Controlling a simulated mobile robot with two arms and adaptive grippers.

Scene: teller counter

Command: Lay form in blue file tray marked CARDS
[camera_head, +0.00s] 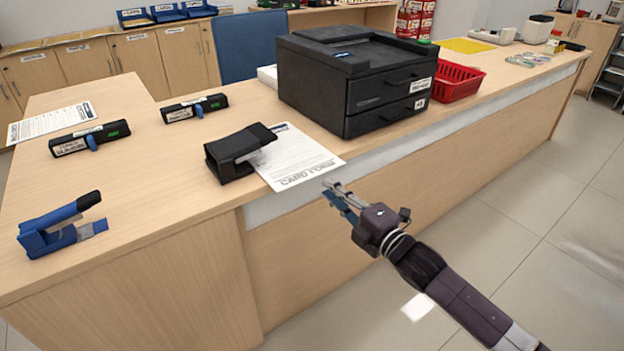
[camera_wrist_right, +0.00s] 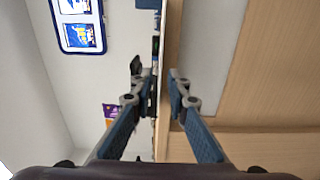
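A white printed form (camera_head: 300,158) lies on the counter, its front edge at or slightly past the counter's front edge; its heading seems to begin "CARD". My right gripper (camera_head: 335,191) is open, just in front of the form's near right side and apart from it as far as I can tell. In the wrist view the right gripper's fingers (camera_wrist_right: 160,85) are spread, with no form clearly between them. Three blue file trays (camera_head: 134,18) (camera_head: 167,12) (camera_head: 201,9) stand on the back cabinet; their labels are too small to read. My left gripper is not in view.
A black desk tool (camera_head: 234,152) stands against the form's left edge. A black printer (camera_head: 352,75) and red basket (camera_head: 456,80) are behind and right. The floor in front is clear.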

